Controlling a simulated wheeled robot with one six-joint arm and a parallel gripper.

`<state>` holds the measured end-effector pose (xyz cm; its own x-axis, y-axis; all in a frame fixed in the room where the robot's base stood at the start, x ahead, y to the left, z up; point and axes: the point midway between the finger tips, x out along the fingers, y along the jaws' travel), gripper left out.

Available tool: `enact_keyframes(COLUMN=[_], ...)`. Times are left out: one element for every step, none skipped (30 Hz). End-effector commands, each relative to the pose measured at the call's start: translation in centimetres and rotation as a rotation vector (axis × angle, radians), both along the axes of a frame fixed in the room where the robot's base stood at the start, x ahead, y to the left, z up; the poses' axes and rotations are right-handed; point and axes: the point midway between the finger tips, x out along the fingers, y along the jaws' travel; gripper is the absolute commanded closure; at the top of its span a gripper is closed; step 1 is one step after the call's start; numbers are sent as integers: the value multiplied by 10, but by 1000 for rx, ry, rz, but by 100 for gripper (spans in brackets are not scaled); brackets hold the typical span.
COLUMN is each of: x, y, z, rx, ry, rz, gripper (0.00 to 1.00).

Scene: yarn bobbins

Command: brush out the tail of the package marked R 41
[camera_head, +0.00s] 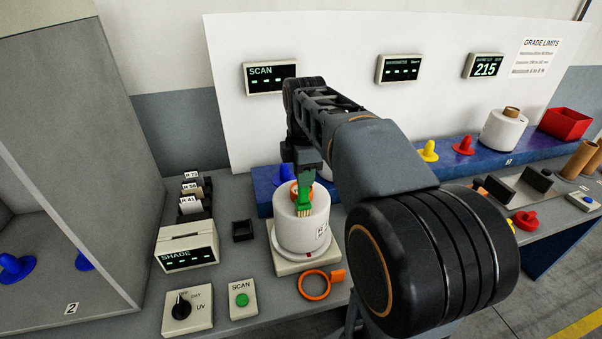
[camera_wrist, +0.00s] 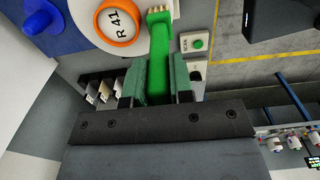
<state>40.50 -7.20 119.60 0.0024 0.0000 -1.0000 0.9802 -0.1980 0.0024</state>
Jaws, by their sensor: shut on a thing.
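My gripper (camera_head: 307,162) is shut on the handle of a green brush (camera_head: 305,192); its dark green fingers (camera_wrist: 157,82) clasp the brush in the wrist view (camera_wrist: 160,52). The brush hangs down with its pale bristles over the upper front of a white yarn package (camera_head: 302,230); I cannot tell whether they touch. The package stands upright on a pale square stand (camera_head: 290,267). In the wrist view the package (camera_wrist: 88,22) shows an orange core with a round label (camera_wrist: 122,24) reading R 41, beside the brush head. No loose tail can be made out.
An orange ring (camera_head: 314,285) lies before the stand. A small black box (camera_head: 242,230), the SHADE display (camera_head: 187,248), a SCAN button (camera_head: 242,299) and a UV knob box (camera_head: 187,308) stand to the left. A blue shelf (camera_head: 465,154) runs behind, bearing cones and another package (camera_head: 502,130).

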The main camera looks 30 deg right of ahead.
Motion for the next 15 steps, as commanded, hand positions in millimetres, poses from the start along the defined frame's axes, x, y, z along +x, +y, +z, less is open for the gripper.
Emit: enact_keyframes(x=[-1,-1,-2,-2,-2,-2,-3,-3,-3,-3,-3,-4,-4,-4,-4], y=[-3,-4,-5,-6,-7,-8,-9,-10,-11,-12,-13,-14,-15,-16,-17], z=[-3,-3,-3,-3,-3,-3,-3,-3,-3,-3,-3,-3,-3,-3,-3], rx=[-3,-3,-2,-3,-3,-3,-3,-3,-3,-3,-3,-3,-3,-3,-3], ry=[8,8,7,8,8,8,8,8,8,8,8,8,8,8,8], rz=[-2,-3,-3,-3,-4,-4,-3,-3,-2,-2,-2,-2,-2,-3,-3], gripper=[100,100,100,100,100,100,100,100,100,100,100,100,100,100,100])
